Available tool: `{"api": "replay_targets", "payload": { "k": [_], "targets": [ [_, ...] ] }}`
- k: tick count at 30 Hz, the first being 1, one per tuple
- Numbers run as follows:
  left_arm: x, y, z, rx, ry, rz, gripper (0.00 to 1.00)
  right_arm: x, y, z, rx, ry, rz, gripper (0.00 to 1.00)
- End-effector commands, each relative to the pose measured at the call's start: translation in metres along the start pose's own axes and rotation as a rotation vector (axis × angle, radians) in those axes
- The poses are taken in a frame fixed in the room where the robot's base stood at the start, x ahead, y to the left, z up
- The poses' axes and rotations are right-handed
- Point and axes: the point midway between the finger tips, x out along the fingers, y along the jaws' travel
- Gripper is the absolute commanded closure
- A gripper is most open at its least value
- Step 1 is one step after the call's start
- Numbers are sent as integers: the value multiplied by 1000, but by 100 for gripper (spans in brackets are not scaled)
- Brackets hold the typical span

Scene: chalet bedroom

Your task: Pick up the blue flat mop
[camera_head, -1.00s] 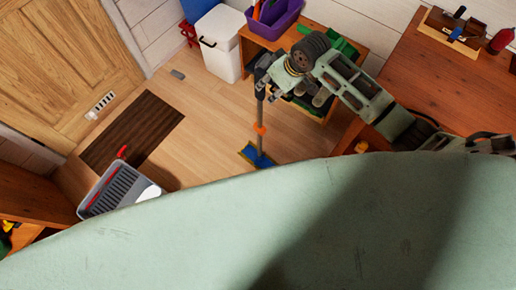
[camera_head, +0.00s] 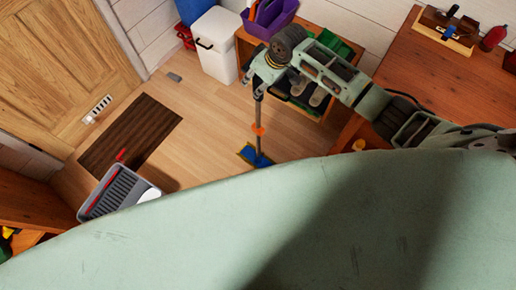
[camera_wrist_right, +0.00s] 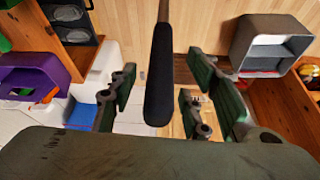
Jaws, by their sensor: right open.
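The blue flat mop (camera_head: 256,157) stands upright on the wooden floor. Its blue flat head shows yellow parts, and its thin handle has an orange piece low down. My right gripper (camera_head: 257,84) is at the top of the handle. In the right wrist view the mop's black handle grip (camera_wrist_right: 161,80) runs between the open fingers of my right gripper (camera_wrist_right: 160,97), with visible gaps on both sides. The upper end of the handle is hidden behind the gripper in the head view. My left gripper is not in view.
A wooden shelf unit (camera_head: 243,50) with a purple bin (camera_head: 284,17) stands just behind the gripper. A white bin (camera_head: 218,60) is to its left. A grey bucket (camera_head: 104,203) sits at lower left beside a dark mat (camera_head: 128,135). Floor between mat and mop is clear.

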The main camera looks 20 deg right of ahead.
Motion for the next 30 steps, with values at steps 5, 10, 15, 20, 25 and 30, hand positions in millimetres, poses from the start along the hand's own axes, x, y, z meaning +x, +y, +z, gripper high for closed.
{"api": "replay_targets", "payload": {
  "k": [5, 10, 15, 20, 25, 30],
  "targets": [
    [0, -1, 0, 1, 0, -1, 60, 8, 0, 0, -1, 1, 1, 56],
    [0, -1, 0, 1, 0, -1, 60, 7, 0, 0, -1, 1, 1, 57],
    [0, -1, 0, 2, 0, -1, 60, 7, 0, 0, -1, 1, 1, 72],
    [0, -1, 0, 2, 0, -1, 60, 7, 0, 0, -1, 1, 1, 86],
    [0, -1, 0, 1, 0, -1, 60, 7, 0, 0, -1, 1, 1, 100],
    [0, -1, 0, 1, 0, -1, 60, 7, 0, 0, -1, 1, 1, 100]
  ]
}}
